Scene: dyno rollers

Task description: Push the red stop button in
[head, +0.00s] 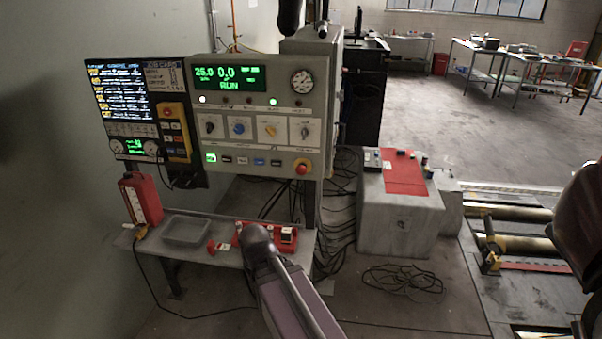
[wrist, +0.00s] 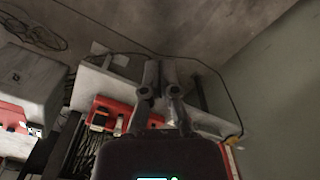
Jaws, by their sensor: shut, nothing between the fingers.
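In the head view my arm covers the front of the shelf, below the panel, and the fingers cannot be made out. The button does not show in the wrist view.
The panel carries several knobs, small buttons and a lit display (head: 228,78). Below it, the shelf (head: 196,252) holds a red box (head: 141,198), a grey tray (head: 186,231) and a red holder (head: 287,237). A grey cabinet (head: 400,215) and loose cables (head: 402,279) are at right.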

